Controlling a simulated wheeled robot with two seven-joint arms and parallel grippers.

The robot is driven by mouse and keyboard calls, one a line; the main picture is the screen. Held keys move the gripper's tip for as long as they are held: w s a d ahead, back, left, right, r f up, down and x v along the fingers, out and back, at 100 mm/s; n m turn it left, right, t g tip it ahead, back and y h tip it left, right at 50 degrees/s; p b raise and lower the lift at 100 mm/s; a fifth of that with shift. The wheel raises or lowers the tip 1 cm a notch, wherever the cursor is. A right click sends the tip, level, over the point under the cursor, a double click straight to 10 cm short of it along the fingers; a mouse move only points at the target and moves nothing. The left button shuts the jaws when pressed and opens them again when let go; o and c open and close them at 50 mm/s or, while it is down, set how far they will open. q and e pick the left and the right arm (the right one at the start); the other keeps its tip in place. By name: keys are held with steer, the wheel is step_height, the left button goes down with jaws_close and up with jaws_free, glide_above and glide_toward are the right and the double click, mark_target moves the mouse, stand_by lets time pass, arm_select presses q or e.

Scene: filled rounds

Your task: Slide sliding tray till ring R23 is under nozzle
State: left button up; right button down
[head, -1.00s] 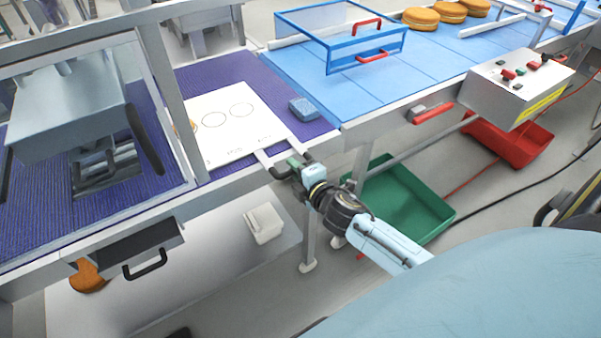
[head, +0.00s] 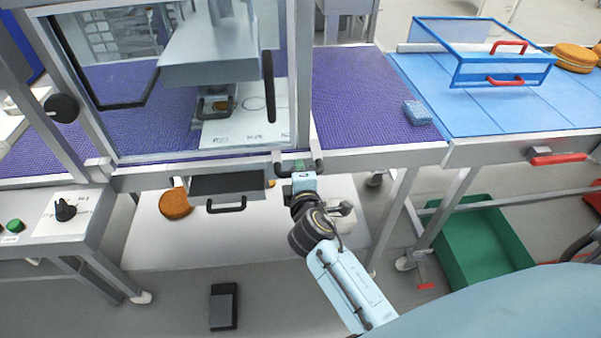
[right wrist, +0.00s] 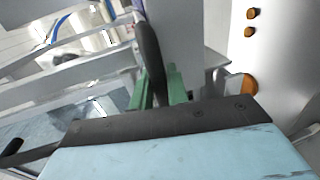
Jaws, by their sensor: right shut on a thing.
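The sliding tray (head: 265,127) is a white plate with printed rings and small labels, too small to read surely. It lies on the purple belt, its left part inside the guarded machine. The grey machine head (head: 210,55) hangs over it, with a dark nozzle fitting (head: 213,106) low at the tray's left part. A small orange-brown patch shows there; the ring under the fitting is mostly hidden. My right gripper (head: 299,172) is shut on the tray's dark handle at the belt's front edge. In the right wrist view the dark handle bar (right wrist: 150,50) passes by green fingers (right wrist: 160,90). My left gripper is out of view.
A blue sponge (head: 417,112) lies on the purple belt (head: 355,90) right of the tray. A frame post (head: 300,75) stands by the tray. A drawer with black handle (head: 228,186) juts out below. A blue-framed guard (head: 490,60) and green bin (head: 480,245) are at right.

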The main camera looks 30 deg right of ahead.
steer(key=shift+w+a, duration=0.15)
steer(key=shift+a, duration=0.25)
steer(key=c, duration=1.4)
jaws_free()
steer(key=v, duration=1.3)
